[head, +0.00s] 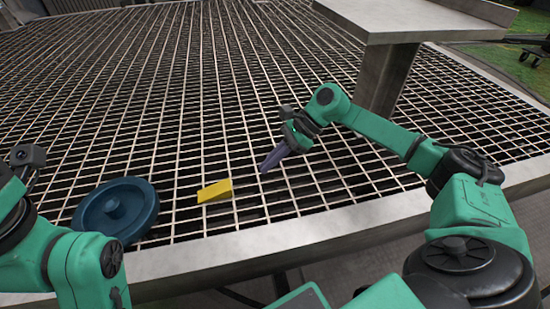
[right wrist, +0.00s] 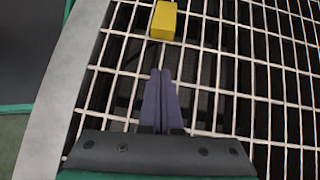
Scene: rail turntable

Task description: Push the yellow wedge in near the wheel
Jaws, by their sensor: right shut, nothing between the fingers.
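The yellow wedge (head: 215,191) lies on the metal grating in the head view, a short gap to the right of the blue wheel (head: 116,209). The wheel lies flat on the grating, with a round hub on top. My right gripper (head: 264,170) is to the right of the wedge and apart from it, its fingers shut and empty. In the right wrist view the shut fingers (right wrist: 161,72) point toward the wedge (right wrist: 164,20), with a gap between. The wheel is not in the wrist view. My left arm shows at the lower left, but its fingers cannot be made out.
The grating (head: 150,90) is open and mostly clear behind the wedge. A pale metal rim (head: 290,236) runs along its near edge. A grey table (head: 410,22) on a thick leg stands at the back right, beyond my right arm.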

